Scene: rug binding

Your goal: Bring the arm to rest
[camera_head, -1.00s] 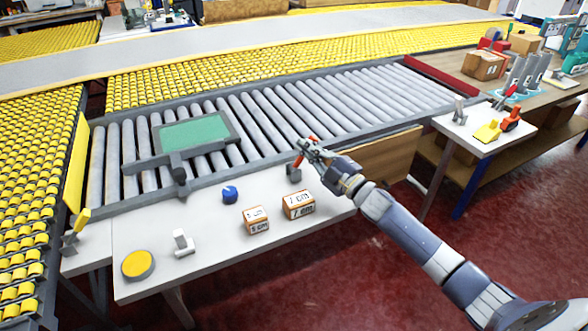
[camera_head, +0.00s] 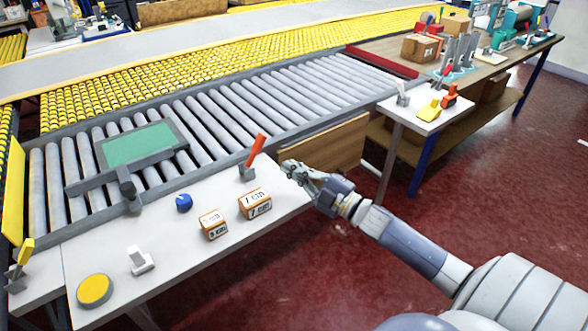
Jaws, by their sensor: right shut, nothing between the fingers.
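My right gripper (camera_head: 290,168) is shut and empty, just past the right edge of the white table (camera_head: 185,258) in the picture. My right arm comes in from the lower right. A switch with a red handle (camera_head: 257,145) stands on the table to the left of the gripper, apart from it. Its handle leans up and to the right. My left gripper is not in view.
The table holds two labelled boxes (camera_head: 255,204), a blue knob (camera_head: 184,203), a white switch (camera_head: 140,260) and a yellow button (camera_head: 94,290). A roller conveyor (camera_head: 225,120) runs behind. A small side table (camera_head: 425,118) stands right. Red floor (camera_head: 350,285) is open in front.

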